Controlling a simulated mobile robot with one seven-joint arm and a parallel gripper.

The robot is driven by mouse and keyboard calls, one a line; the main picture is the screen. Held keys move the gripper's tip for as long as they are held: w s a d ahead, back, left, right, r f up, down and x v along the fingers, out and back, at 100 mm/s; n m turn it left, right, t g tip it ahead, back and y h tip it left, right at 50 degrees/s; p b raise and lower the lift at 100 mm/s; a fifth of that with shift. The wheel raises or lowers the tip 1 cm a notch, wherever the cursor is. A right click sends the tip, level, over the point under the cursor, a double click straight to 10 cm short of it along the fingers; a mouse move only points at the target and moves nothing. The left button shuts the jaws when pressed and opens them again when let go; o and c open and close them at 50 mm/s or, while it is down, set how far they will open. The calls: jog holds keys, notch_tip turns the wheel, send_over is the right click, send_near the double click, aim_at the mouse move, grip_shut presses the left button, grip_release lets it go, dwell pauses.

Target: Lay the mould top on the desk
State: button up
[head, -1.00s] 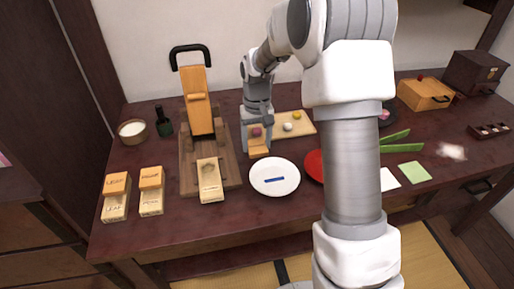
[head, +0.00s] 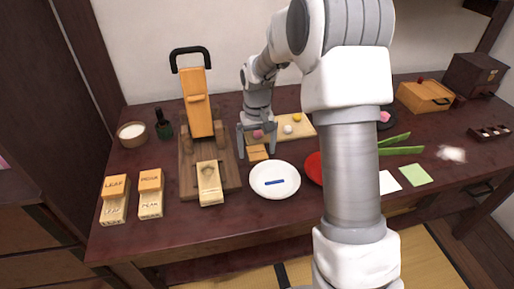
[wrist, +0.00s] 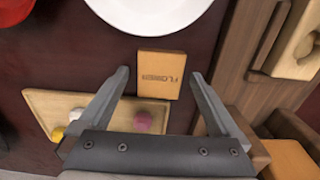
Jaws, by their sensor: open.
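The mould top is an orange wooden block (wrist: 161,74) marked FLOWER. It lies flat on the dark red desk (wrist: 68,50) in the wrist view, between the white plate and the wooden board. In the head view the same block (head: 258,153) sits behind the plate, right of the wooden press. My gripper (wrist: 159,80) is open and empty, with a finger to either side of the block and gaps between. In the head view my gripper (head: 257,148) is over the block. A pale mould base (head: 210,184) with a hollow lies at the press's front.
The wooden press (head: 187,165) stands close to the left. The white plate (head: 293,179) carries a blue strip. A board (head: 307,123) with small coloured balls lies behind. LEAF (head: 116,186) and PEAR (head: 150,181) moulds stand at left. Bare desk shows along the front.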

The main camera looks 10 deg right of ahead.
aim_at(257, 152)
notch_tip(257, 152, up, 12)
jog(key=p, duration=0.4)
jog(key=s+r+t, duration=0.2)
jog(key=s+r, duration=0.8)
jog(key=s, duration=0.1)
jog(key=s+r+t, duration=0.1)
jog(key=s+t, duration=0.2)
jog(key=s, duration=1.3)
jog(key=shift+t, duration=0.3)
jog(key=shift+r, duration=0.1)
notch_tip(257, 152, up, 18)
jog(key=p, duration=1.8)
